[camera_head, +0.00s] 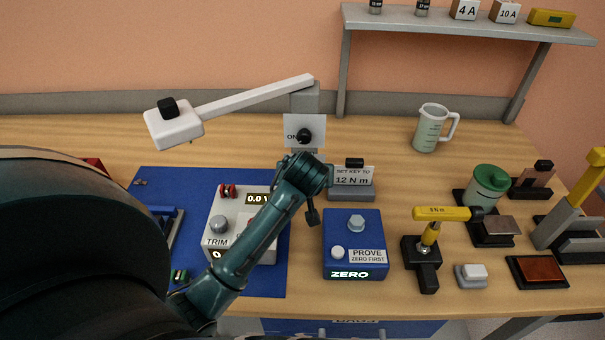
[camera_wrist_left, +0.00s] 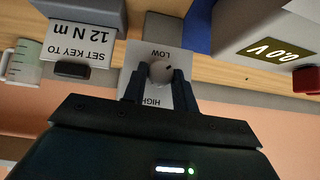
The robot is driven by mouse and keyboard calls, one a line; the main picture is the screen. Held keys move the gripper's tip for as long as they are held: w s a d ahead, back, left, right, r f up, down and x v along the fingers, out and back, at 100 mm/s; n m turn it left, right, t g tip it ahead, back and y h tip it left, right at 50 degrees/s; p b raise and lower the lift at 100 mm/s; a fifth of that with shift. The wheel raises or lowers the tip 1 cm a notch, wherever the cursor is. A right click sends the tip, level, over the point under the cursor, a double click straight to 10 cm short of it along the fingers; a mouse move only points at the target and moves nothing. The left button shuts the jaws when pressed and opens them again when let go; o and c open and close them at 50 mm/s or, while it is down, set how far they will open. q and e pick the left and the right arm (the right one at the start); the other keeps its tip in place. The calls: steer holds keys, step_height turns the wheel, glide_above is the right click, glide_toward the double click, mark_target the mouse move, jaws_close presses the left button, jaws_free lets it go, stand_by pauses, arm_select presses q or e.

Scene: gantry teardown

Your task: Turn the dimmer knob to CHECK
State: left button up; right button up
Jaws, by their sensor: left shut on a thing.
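The dimmer knob (camera_wrist_left: 159,72) is a round grey knob on a white plate (camera_wrist_left: 145,52) in the left wrist view, which is upside down. The plate reads LOW above the knob and HIGH, partly covered, below it. A dark mark on the knob points to the upper right of that picture. No CHECK label is readable. My left gripper (camera_wrist_left: 157,88) is shut on the knob, one finger on each side. In the head view, my left gripper (camera_head: 305,162) is at the lamp post, below a white plate (camera_head: 291,124) marked ON; its wrist hides the fingertips.
A white lamp arm (camera_head: 250,98) reaches left above the bench. The 0.0 V meter box (camera_head: 222,205) stands on a blue mat, partly behind my forearm. A 12 N m key stand (camera_head: 352,192) is close right of my gripper. A blue ZERO box (camera_head: 353,235) stands nearer.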

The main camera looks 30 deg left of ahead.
arm_select(q)
steer(key=shift+w+d+f+m+g+y, duration=0.15)
steer(key=shift+m+g+y, duration=0.3)
steer(key=shift+m+y, duration=0.45)
steer(key=shift+w+d+m+g+y, duration=0.15)
steer(key=shift+m+g+y, duration=0.35)
steer(key=shift+y, duration=0.75)
steer(key=shift+d+f+m+g+y, duration=0.15)
steer(key=shift+m+g+y, duration=0.3)
steer(key=shift+m+y, duration=0.45)
steer(key=shift+y, duration=0.35)
steer(key=o, duration=1)
